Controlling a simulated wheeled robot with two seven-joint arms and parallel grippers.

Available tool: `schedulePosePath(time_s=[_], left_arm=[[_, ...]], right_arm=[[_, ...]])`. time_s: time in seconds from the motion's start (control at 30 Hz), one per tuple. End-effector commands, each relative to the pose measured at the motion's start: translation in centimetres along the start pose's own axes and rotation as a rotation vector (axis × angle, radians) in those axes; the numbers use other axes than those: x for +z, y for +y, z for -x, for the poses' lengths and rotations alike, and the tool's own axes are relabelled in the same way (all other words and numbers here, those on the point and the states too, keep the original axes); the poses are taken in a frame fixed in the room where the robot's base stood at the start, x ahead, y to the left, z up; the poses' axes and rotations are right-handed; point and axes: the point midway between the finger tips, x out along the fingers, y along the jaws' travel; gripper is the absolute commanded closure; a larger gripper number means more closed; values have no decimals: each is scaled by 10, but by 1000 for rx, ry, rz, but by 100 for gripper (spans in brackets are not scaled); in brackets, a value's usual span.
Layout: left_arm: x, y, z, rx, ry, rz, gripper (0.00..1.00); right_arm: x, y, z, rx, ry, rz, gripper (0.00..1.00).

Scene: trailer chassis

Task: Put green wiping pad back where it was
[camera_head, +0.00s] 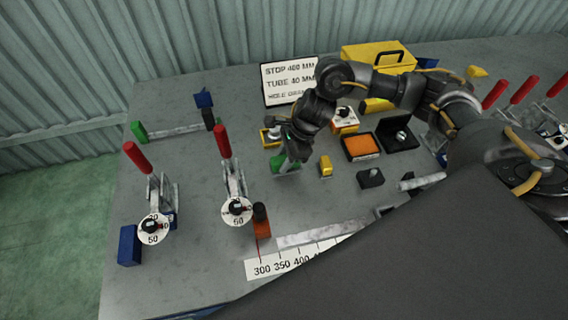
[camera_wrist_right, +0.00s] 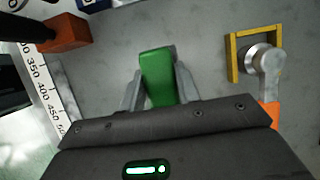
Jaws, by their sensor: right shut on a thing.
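The green wiping pad (camera_head: 277,163) is a small green block, partly hidden by my right gripper (camera_head: 287,168) in the head view. In the right wrist view the pad (camera_wrist_right: 157,77) sits between the two grey fingers of my right gripper (camera_wrist_right: 160,88), which is shut on it. The gripper points down over the middle of the grey table. I cannot tell whether the pad touches the table top. My left gripper is not in view.
A yellow frame with a metal part (camera_wrist_right: 238,58) stands beside the pad. A yellow block (camera_head: 326,166), an orange-filled tray (camera_head: 346,150) and a black box (camera_head: 411,145) lie to the right. Red-handled clamps (camera_head: 223,143) stand left. Bare table (camera_head: 190,240) lies between clamps.

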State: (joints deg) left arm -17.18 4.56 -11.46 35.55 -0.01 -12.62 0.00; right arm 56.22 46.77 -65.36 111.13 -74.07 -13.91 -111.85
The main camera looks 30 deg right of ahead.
Motion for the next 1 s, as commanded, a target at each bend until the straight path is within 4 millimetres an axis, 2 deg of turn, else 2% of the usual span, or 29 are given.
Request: schedulePosePath(time_s=[0.1, 0.23, 0.47, 0.5, 0.67, 1.0], left_arm=[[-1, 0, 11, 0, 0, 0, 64], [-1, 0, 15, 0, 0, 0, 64], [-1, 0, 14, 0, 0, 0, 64], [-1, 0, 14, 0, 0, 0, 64], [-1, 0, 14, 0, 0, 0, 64], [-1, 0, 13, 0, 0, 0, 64]], right_arm=[[-7, 0, -14, 4, 4, -5, 89], [-12, -1, -26, 1, 1, -3, 89], [-13, -1, -30, 0, 1, 1, 89], [-13, -1, -30, 0, 1, 0, 66], [-13, -1, -30, 0, 1, 0, 46], [-13, -2, -26, -1, 0, 0, 46]])
